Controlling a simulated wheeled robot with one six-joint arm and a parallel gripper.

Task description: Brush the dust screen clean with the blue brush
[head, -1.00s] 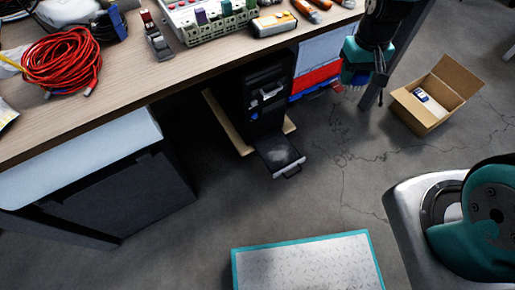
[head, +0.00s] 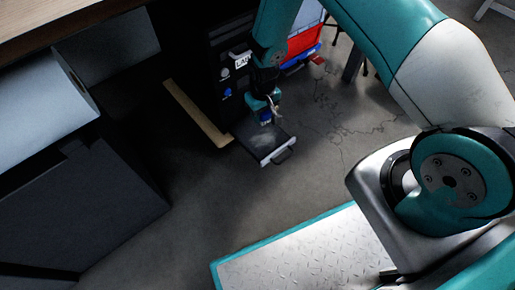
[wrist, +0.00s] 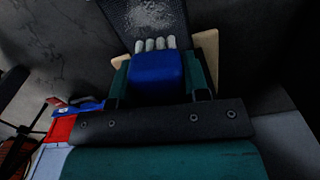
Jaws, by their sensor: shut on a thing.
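The dust screen (head: 268,148) is a dark, framed panel with a handle, sticking out low from the front of the black computer tower (head: 228,80). In the wrist view the dust screen (wrist: 155,14) is dark mesh with a patch of pale grey dust. My gripper (head: 263,103) is shut on the blue brush (head: 265,117), just above the screen's inner part. In the wrist view the blue brush (wrist: 157,72) sits between the teal fingers, its pale bristle tufts toward the dusty mesh. I cannot tell whether the bristles touch it.
A wooden board (head: 197,114) lies beside the tower. The workbench (head: 50,15) overhangs at upper left, with a dark cabinet (head: 95,205) below. Red and blue bins (head: 303,42) stand behind my arm. The floor in front of the screen is clear.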

